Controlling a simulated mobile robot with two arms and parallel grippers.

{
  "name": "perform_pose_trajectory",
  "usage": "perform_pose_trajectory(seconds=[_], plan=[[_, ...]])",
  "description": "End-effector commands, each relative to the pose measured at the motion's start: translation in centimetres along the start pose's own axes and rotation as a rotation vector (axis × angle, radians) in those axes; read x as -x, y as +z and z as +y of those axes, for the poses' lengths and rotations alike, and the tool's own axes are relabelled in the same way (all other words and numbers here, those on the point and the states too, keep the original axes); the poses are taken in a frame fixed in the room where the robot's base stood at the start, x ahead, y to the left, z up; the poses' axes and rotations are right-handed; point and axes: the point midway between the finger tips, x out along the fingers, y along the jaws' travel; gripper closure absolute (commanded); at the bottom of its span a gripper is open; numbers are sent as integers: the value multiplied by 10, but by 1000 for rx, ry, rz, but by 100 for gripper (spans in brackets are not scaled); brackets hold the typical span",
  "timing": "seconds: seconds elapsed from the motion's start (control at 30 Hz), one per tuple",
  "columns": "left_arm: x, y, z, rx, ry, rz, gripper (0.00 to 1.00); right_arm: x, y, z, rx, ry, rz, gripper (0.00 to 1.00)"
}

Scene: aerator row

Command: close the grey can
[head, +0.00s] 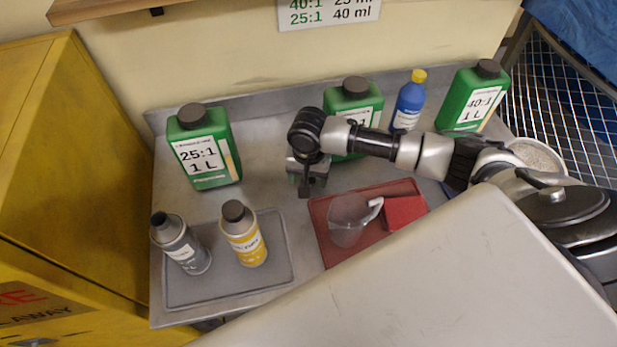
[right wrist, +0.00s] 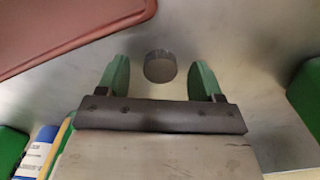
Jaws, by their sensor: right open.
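The grey can (head: 182,245) stands upright on the grey tray (head: 240,287) at the left in the head view. Its top is a dark neck; I cannot tell for sure whether it is open. A small round dark grey cap (right wrist: 160,66) lies on the metal bench in the right wrist view, between and beyond my fingertips, apart from them. My right gripper (head: 306,180) points down over the bench in the middle, right of the grey can; its green fingers (right wrist: 160,82) are open and empty. The cap is hidden in the head view. My left gripper is out of view.
A yellow can (head: 243,235) with a dark cap stands beside the grey one. Green jugs (head: 205,150) and a blue bottle (head: 408,102) stand along the back. A red tray (head: 325,222) holds a clear measuring jug (head: 348,220) and a red block (head: 404,212).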

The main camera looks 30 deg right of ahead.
Motion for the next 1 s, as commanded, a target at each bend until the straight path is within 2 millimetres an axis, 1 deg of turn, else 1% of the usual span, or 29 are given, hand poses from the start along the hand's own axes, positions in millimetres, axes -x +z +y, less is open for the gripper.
perform_pose_trajectory(seconds=[0.1,0.37,0.47,0.7,0.73,0.77,0.8,1.0], plan=[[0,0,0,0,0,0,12,-4,0,0,0,0,1,34],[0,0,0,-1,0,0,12,-4,0,0,0,0,1,34],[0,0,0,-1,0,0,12,-4,0,0,0,0,1,46],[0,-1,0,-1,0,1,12,-4,0,0,0,0,1,83],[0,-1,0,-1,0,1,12,-4,0,0,0,0,1,86],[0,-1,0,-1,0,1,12,-4,0,0,0,0,1,86],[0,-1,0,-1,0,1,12,-4,0,0,0,0,1,90],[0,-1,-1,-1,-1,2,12,-1,-1,0,0,-1,2,90]])
